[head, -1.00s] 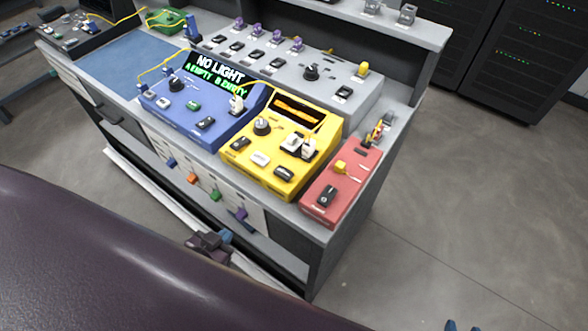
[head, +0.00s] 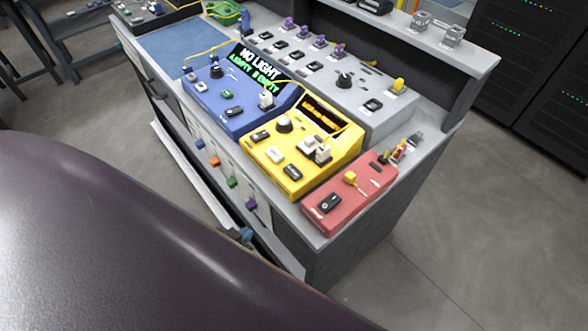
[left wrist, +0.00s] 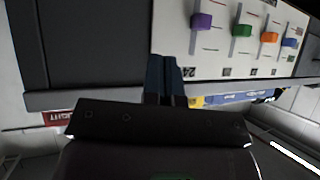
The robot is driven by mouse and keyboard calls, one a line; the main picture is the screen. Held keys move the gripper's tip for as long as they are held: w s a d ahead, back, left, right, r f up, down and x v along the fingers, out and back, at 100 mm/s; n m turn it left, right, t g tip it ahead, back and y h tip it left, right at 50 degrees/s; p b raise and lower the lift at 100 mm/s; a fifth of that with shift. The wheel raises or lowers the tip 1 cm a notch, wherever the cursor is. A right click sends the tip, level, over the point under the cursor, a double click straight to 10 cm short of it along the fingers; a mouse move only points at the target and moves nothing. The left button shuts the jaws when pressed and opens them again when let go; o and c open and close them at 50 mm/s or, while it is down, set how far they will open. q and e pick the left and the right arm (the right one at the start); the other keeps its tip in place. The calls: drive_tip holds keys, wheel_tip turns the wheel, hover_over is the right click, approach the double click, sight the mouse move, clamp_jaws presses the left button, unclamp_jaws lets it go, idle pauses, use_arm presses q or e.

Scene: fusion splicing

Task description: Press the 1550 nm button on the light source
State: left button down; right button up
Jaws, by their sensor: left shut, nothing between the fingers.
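The yellow box (head: 270,178) on the bench has a lit orange display, a round knob (head: 284,124) and black and white buttons on top. Its button labels are too small to read, so I cannot tell which is 1550 nm or be sure this is the light source. My left gripper (head: 247,234) shows only as a small blue tip, low in front of the bench; the rest is hidden behind my own arm. In the left wrist view its blue fingers (left wrist: 162,75) are shut and empty, close to the bench front. My right gripper is out of view.
A blue box (head: 225,113) reading NO LIGHT stands left of the yellow one, a red box (head: 330,215) right of it. A grey panel (head: 365,122) with switches stands behind. Coloured knobs line the front panel (left wrist: 215,60). Floor at right is clear.

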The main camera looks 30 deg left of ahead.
use_arm(q)
drive_tip(key=shift+a, duration=0.1)
